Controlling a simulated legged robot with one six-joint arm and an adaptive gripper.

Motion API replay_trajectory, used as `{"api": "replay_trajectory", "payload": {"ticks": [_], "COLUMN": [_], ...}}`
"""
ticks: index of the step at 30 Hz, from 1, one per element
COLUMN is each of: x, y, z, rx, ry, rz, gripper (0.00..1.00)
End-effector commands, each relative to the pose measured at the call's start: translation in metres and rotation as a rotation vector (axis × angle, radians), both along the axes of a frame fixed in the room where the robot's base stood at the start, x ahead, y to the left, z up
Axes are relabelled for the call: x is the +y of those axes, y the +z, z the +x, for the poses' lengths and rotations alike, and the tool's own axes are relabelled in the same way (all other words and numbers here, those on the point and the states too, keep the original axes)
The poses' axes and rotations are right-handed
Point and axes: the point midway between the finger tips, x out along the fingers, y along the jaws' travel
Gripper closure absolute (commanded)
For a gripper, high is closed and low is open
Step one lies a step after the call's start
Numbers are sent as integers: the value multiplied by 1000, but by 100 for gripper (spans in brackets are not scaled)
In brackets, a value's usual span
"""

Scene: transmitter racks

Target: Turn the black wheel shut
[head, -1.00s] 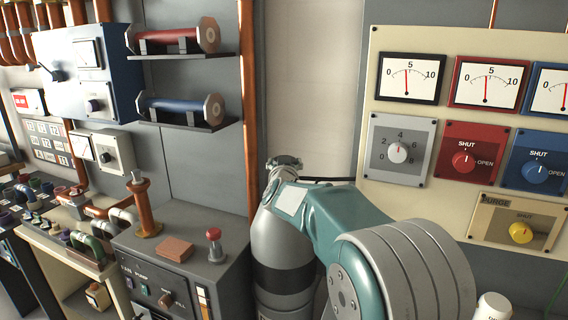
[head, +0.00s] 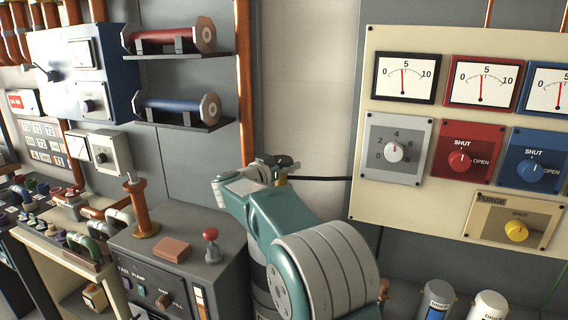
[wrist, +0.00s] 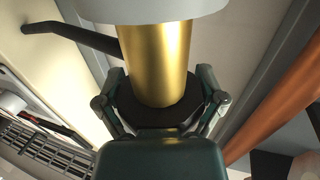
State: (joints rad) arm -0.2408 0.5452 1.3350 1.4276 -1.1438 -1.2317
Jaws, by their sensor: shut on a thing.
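The black wheel (wrist: 160,118) sits at the end of a brass stem (wrist: 157,60) in the wrist view. Its rim lies between the two fingers of my gripper (wrist: 161,98), which is shut on it from both sides. The stem runs from the wheel to a pale grey body (wrist: 140,9) at the top of that picture. In the head view my gripper (head: 280,163) is small and far off, beyond my teal arm link, with a bit of brass (head: 281,179) below it. The wheel's turn position cannot be read.
A black hose (head: 325,179) runs from the brass part towards the cream panel (head: 408,205) of gauges and knobs on the right. A grey console (head: 180,245) stands at the left, an orange pipe (head: 243,90) behind. Two canisters (head: 438,297) stand at the bottom right.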

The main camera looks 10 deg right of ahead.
Motion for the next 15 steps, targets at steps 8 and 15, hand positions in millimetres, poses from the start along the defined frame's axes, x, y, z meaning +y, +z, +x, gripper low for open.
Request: {"api": "replay_trajectory", "payload": {"ticks": [8, 15], "x": [1, 1], "y": [2, 3], "z": [0, -1], "rx": [-2, -4], "ry": [-132, -181], "rz": [-2, -3], "gripper": [59, 59]}}
